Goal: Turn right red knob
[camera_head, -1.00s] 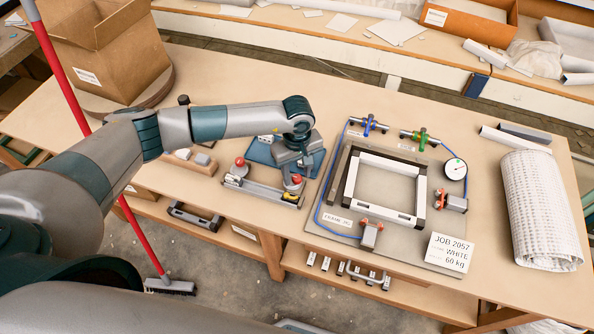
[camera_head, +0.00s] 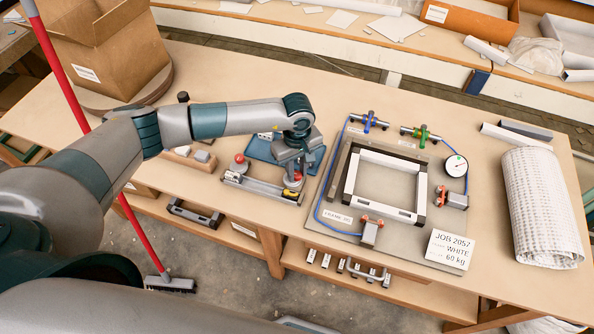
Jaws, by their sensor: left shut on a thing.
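A small metal fixture (camera_head: 262,190) on the table carries two round grey units with red knobs. The left red knob (camera_head: 239,158) stands free. The right red knob (camera_head: 298,176) sits at the fixture's right end, partly hidden by my left gripper (camera_head: 293,171). My left gripper reaches down from above and is shut on the right red knob; its fingertips are small and hard to make out. A yellow part (camera_head: 290,194) lies just below that knob. My right gripper is not in view.
A grey board (camera_head: 400,242) with a black-and-white frame (camera_head: 349,181), clamps and a dial gauge (camera_head: 456,166) is close to the right. A cardboard box (camera_head: 105,50) stands at the back left.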

